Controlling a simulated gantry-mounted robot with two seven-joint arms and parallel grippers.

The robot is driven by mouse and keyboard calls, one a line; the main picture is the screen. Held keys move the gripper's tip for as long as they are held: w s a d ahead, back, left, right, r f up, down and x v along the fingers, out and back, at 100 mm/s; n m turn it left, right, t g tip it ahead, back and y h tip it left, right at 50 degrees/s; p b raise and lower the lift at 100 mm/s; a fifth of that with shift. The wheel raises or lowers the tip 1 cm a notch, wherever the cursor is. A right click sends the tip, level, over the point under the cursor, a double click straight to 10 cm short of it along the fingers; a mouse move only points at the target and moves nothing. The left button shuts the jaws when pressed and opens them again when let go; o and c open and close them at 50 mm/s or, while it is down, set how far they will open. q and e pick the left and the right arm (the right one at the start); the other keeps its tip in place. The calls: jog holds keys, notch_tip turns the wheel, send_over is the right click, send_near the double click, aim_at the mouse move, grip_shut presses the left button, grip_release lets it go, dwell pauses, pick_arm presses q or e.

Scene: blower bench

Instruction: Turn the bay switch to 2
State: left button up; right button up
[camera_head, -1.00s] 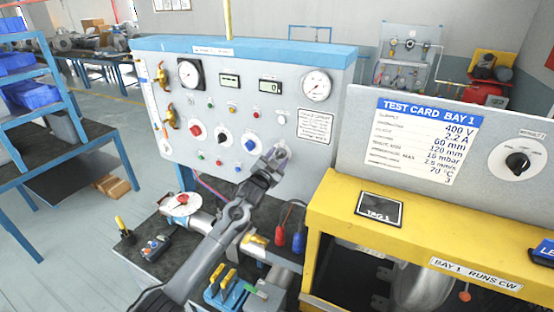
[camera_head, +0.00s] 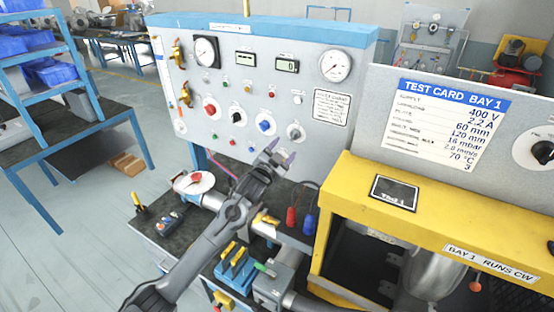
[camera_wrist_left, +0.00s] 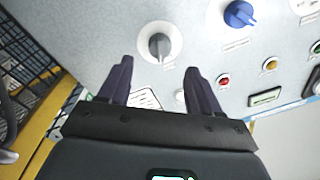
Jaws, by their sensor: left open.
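The grey upright panel carries a row of rotary knobs: red (camera_head: 210,109), black (camera_head: 236,117), blue (camera_head: 265,124) and grey (camera_head: 295,132). Their labels are too small to read, so I cannot tell which is the bay switch. My left gripper (camera_head: 279,151) is open and empty, just below and in front of the grey knob. In the left wrist view, the grey knob (camera_wrist_left: 160,46) shows beyond the gap between the open fingers (camera_wrist_left: 158,70), apart from them. The blue knob (camera_wrist_left: 238,14) is up and right there. My right gripper is not in view.
Another black knob (camera_head: 541,150) is on the test card panel at right. The yellow housing (camera_head: 350,180) stands right of my left arm. Red and blue-handled tools (camera_head: 300,220) and a yellow-handled rack (camera_head: 236,264) crowd the bench below.

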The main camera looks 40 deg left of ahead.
pick_arm(q)
jog(key=v, duration=0.4)
jog(key=shift+s+r, duration=0.1)
dwell(0.5)
